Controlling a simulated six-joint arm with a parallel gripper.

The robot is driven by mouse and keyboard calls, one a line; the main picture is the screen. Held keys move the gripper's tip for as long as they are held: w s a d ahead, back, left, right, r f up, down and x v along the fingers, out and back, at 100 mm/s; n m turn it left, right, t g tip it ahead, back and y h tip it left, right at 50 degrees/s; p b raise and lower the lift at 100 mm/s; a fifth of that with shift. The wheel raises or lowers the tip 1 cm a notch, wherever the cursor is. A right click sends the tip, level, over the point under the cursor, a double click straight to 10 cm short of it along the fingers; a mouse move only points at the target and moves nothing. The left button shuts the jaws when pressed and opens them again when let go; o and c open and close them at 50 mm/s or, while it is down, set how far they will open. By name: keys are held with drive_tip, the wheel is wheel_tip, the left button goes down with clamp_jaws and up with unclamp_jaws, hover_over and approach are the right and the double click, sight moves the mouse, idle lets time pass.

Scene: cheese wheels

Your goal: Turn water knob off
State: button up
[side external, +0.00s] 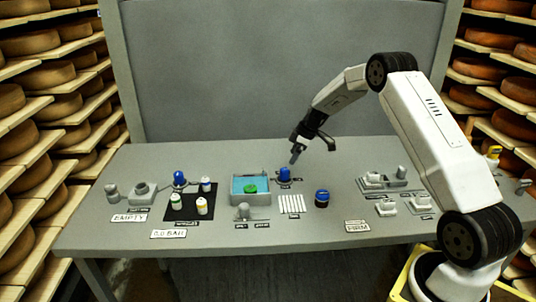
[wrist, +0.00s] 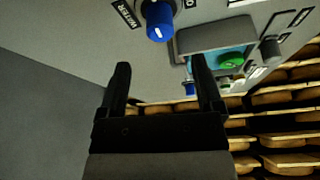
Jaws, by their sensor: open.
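The water knob (wrist: 160,22) is blue with a white mark on its face. It sits at the top of the wrist view beside a label reading WATER (wrist: 127,14). In the side view the blue knob (side external: 284,174) stands right of the basin on the grey table. My gripper (side external: 295,159) is above and slightly behind it, pointing down. In the wrist view my gripper (wrist: 160,66) is open, with its two dark fingers apart and nothing between them. The knob is beyond the fingertips and appears untouched. Its exact turn setting is hard to read.
A basin (side external: 266,199) with blue water and a green object is left of the knob. A dark blue round object (side external: 321,198) and a white slatted pad (side external: 291,212) are in front. Bottles on a black mat (side external: 172,215) stand further left. The table behind the knob is clear.

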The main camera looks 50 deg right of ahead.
sight(285, 169)
drive_tip(key=shift+x, duration=3.9)
clamp_jaws()
